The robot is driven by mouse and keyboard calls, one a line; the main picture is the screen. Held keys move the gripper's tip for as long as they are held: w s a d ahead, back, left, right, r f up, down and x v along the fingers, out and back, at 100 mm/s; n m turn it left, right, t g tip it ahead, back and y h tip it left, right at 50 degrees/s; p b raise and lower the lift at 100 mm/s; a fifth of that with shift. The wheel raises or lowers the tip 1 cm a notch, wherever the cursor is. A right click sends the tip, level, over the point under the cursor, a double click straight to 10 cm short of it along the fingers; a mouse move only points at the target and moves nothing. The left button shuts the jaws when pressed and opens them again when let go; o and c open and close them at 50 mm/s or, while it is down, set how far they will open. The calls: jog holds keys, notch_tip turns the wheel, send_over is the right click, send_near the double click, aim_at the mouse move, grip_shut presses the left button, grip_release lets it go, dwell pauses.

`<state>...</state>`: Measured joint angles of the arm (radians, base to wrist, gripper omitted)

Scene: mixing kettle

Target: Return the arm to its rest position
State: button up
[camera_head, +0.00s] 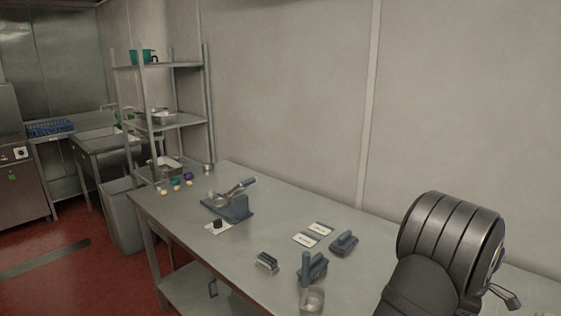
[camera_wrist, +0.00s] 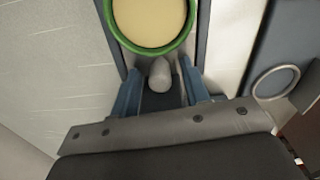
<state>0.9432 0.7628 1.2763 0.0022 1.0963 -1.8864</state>
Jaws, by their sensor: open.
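My gripper (camera_wrist: 160,90) shows in the wrist view with its two blue-grey fingers spread apart, so it is open. A pale rounded knob (camera_wrist: 160,74) shows between the fingers; I cannot tell whether they touch it. Just beyond it is a round green-rimmed opening (camera_wrist: 150,47) with a yellow surface inside, cut off by the top edge. In the head view my dark arm (camera_head: 450,240) fills the lower right, bent over the table's right part. My gripper cannot be made out clearly there.
A long steel table (camera_head: 270,225) runs along the wall. It bears a blue stand (camera_head: 232,209), two white cards (camera_head: 313,234), blue-handled tools (camera_head: 343,243) and a clear cup (camera_head: 312,299). A shelf rack (camera_head: 175,122) stands at the far left. The wall above the table is bare.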

notch_tip(320, 180, up, 18)
notch_tip(320, 180, down, 17)
jog(key=shift+f, duration=0.2)
jog(key=shift+s+d+f, duration=0.35)
jog(key=shift+d, duration=0.05)
jog(key=shift+s+d+r, duration=0.2)
jog(key=shift+d+r, duration=0.1)
jog(key=shift+r, duration=0.4)
notch_tip(320, 180, up, 16)
jog(key=s+d+m, duration=0.1)
jog(key=m, duration=0.9)
jog(key=shift+s+m, duration=0.15)
jog(key=shift+m, duration=0.25)
jog(key=shift+r, duration=0.1)
